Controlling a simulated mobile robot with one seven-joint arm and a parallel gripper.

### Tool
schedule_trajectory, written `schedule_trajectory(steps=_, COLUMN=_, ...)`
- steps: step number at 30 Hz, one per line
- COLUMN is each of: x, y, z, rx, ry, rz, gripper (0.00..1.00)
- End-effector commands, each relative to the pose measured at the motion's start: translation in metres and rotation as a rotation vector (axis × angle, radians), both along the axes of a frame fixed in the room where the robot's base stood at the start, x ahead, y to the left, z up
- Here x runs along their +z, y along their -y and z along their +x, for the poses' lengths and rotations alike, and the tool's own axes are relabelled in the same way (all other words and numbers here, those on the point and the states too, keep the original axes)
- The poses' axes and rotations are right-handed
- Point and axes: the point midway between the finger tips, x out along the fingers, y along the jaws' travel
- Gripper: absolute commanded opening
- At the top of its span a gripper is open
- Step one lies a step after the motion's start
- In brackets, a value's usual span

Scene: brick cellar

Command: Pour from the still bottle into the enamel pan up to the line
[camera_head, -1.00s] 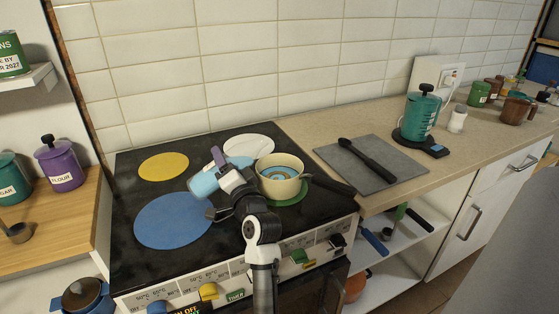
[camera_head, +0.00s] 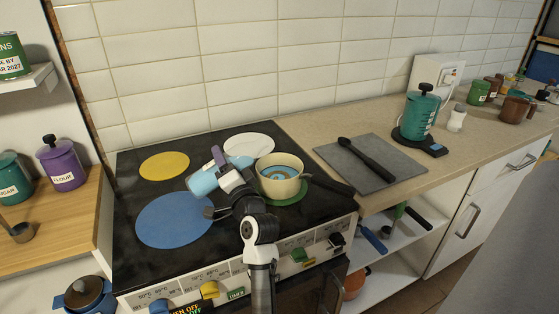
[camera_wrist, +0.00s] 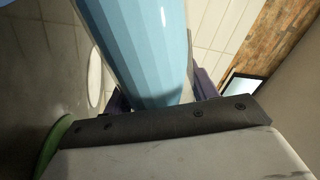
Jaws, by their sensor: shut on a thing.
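The light blue still bottle (camera_head: 203,182) is gripped in my gripper (camera_head: 223,168), tilted well over, close to level. Its right end points toward the enamel pan (camera_head: 282,189), just left of and above the pan's rim. In the wrist view the faceted blue bottle (camera_wrist: 140,45) runs up from between the jaws; its mouth is out of that view. The cream pan stands on the green hob disc, its dark handle pointing right. Blue liquid shows inside it.
The black hob (camera_head: 165,261) has free blue (camera_head: 165,222), yellow (camera_head: 164,166) and white (camera_head: 249,143) discs. A grey board (camera_head: 345,172) with a black utensil (camera_head: 367,158) lies on the right counter. The tiled wall is behind.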

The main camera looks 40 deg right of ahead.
Motion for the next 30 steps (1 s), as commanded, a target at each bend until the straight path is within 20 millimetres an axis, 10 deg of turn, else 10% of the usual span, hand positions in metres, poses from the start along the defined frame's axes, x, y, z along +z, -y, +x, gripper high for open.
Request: schedule_trajectory(steps=30, x=-0.0027, y=-0.0015, z=0.0001, rx=-0.001, ry=0.021, rz=0.058, gripper=0.17)
